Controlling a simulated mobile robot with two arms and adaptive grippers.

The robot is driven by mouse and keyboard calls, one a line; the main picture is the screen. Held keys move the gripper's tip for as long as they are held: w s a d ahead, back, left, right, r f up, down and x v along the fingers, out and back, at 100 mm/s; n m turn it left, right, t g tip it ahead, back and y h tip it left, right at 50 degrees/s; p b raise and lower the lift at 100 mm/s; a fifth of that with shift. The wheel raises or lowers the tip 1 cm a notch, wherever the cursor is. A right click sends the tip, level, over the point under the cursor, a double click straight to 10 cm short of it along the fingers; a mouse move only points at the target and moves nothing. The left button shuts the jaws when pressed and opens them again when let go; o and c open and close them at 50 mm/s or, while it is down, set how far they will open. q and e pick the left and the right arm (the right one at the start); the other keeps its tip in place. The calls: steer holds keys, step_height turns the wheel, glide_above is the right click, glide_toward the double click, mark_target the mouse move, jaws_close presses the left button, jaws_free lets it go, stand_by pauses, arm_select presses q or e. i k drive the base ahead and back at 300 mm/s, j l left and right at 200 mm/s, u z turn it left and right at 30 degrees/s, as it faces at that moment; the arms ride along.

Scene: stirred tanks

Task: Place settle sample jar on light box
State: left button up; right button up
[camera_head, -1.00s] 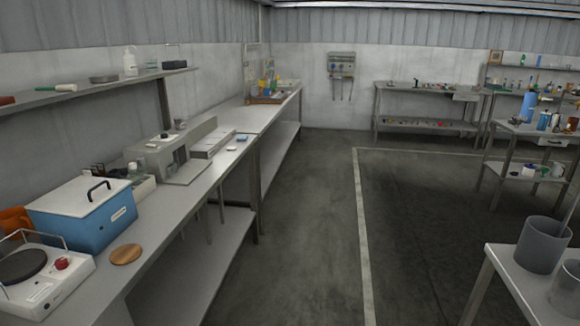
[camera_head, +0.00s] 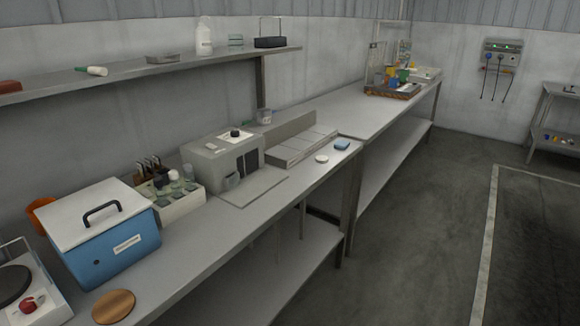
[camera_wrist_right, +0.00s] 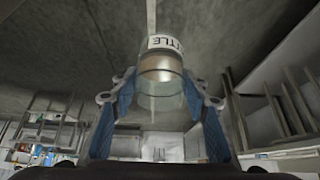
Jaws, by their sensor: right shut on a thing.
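The settle sample jar (camera_wrist_right: 160,72) is in the right wrist view, a clear jar with a white band lettered "TTLE" and brownish contents. My right gripper (camera_wrist_right: 160,95) is shut on it, with a blue finger on each side. Neither gripper shows in the head view. No thing in view is clearly marked as the light box. A low, pale, flat-topped unit (camera_head: 302,147) lies on the left bench beside a grey instrument (camera_head: 226,160), but I cannot tell whether it is the light box.
The bench (camera_head: 225,220) also holds a blue box with a white lid (camera_head: 105,228), a hotplate (camera_head: 28,295), a round wooden disc (camera_head: 113,306) and a rack of small items (camera_head: 168,190). A wall shelf (camera_head: 140,73) hangs above. The far bench top and the floor are mostly clear.

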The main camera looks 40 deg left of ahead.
mark_target(265, 179)
steer(key=i+z, duration=0.2)
steer(key=i, duration=0.35)
steer(key=i+z, duration=0.2)
steer(key=i, duration=0.35)
steer(key=i+j+z, duration=0.2)
steer(key=i, duration=0.3)
steer(key=i+l+u, duration=0.1)
steer(key=i+u, duration=0.35)
steer(key=i+l+u, duration=0.2)
steer(key=u, duration=2.1)
steer(key=i+l, duration=0.05)
steer(key=l, duration=0.05)
